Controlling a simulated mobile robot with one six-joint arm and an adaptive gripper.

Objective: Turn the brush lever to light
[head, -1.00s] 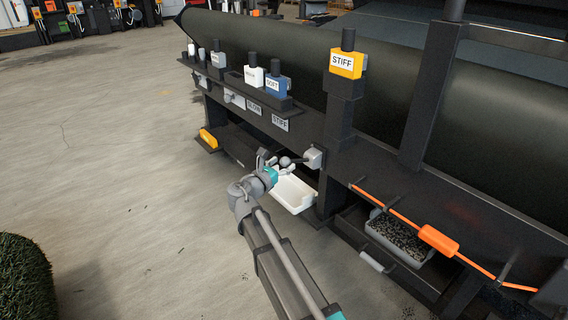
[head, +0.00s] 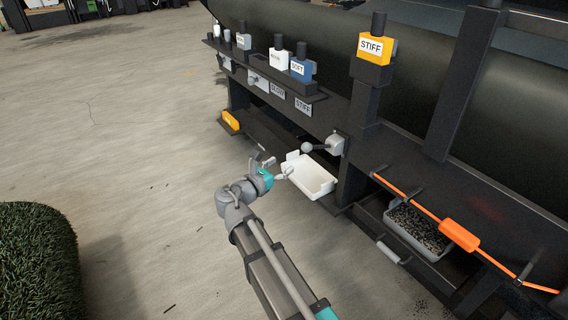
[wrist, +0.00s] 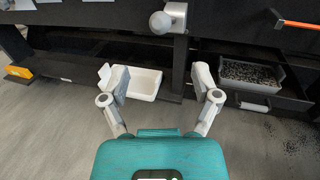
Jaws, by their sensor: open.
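A lever with a round grey ball end (head: 307,148) sticks out to the left from a pale block on the dark machine frame. Its ball also shows at the top of the wrist view (wrist: 160,22). My gripper (head: 275,168) is open and empty, below and to the left of the ball, with a gap between them. In the wrist view my fingers (wrist: 160,84) are spread apart, with the ball beyond them. I cannot read a light mark.
A white tray (head: 318,180) sits low behind my gripper. A grey bin of dark granules (head: 392,228) stands in a drawer at the right, under an orange bar (head: 460,235). Labelled bottles stand on the shelf above. Open floor lies to the left; a turf roll (head: 38,262) stands there.

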